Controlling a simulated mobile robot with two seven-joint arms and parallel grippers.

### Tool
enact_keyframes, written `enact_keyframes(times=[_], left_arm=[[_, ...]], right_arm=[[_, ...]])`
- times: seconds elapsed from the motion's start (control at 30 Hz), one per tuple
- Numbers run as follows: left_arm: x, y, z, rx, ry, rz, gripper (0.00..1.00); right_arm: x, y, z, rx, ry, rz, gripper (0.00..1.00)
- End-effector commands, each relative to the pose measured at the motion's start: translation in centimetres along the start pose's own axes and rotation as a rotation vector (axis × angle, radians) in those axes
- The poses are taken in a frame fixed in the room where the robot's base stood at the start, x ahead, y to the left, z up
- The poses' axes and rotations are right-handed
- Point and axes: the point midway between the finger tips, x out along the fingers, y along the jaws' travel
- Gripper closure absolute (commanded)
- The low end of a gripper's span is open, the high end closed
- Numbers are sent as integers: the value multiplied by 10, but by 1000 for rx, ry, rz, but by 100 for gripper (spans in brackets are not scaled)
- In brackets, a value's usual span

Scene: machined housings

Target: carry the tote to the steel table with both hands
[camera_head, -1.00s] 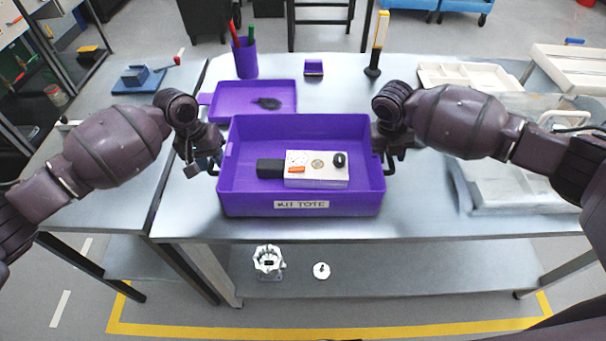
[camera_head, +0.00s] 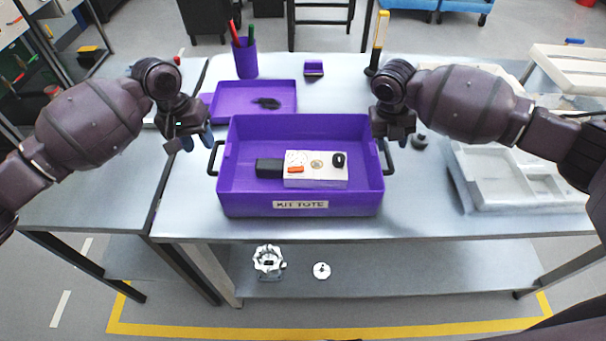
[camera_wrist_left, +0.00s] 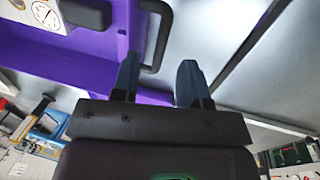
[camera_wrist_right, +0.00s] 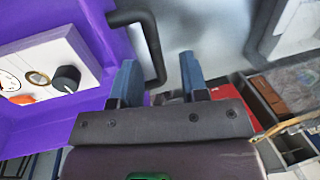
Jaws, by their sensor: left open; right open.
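The purple tote (camera_head: 235,197), labelled KIT TOTE, sits flat on the grey steel table (camera_head: 430,215) near its front edge. It holds a white box with a dial and knob (camera_head: 316,180) and a black block (camera_head: 268,168). Its left handle (camera_head: 213,158) and right handle (camera_head: 388,158) are bare. My left gripper (camera_head: 192,140) is open and empty, up and left of the left handle; in the left wrist view (camera_wrist_left: 158,82) that handle shows beyond the fingers. My right gripper (camera_head: 397,138) is open just above the right handle, which also shows in the right wrist view (camera_wrist_right: 150,45).
A purple tray (camera_head: 225,103), a pen cup (camera_head: 246,60) and a yellow-handled tool (camera_head: 378,42) stand behind the tote. Pale trays (camera_head: 515,185) fill the table's right side. Another table (camera_head: 100,205) adjoins on the left. Metal parts (camera_head: 268,260) lie on the lower shelf.

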Motion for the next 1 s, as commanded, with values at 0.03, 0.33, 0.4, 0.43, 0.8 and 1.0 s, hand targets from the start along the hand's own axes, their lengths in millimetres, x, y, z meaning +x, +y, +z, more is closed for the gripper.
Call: enact_keyframes(times=[0.03, 0.33, 0.4, 0.43, 0.8, 1.0], left_arm=[[0, 0, 0, 0, 0, 0, 59], [0, 0, 0, 0, 0, 0, 59], [0, 0, 0, 0, 0, 0, 59], [0, 0, 0, 0, 0, 0, 59], [0, 0, 0, 0, 0, 0, 59], [0, 0, 0, 0, 0, 0, 59]], right_arm=[[-11, 0, 1, -1, -3, 0, 59], [-59, 0, 0, 0, -1, -1, 59], [-65, 0, 0, 0, -1, -1, 59], [-67, 0, 0, 0, 0, -1, 59], [-72, 0, 0, 0, 1, -1, 59], [-72, 0, 0, 0, 1, -1, 59]])
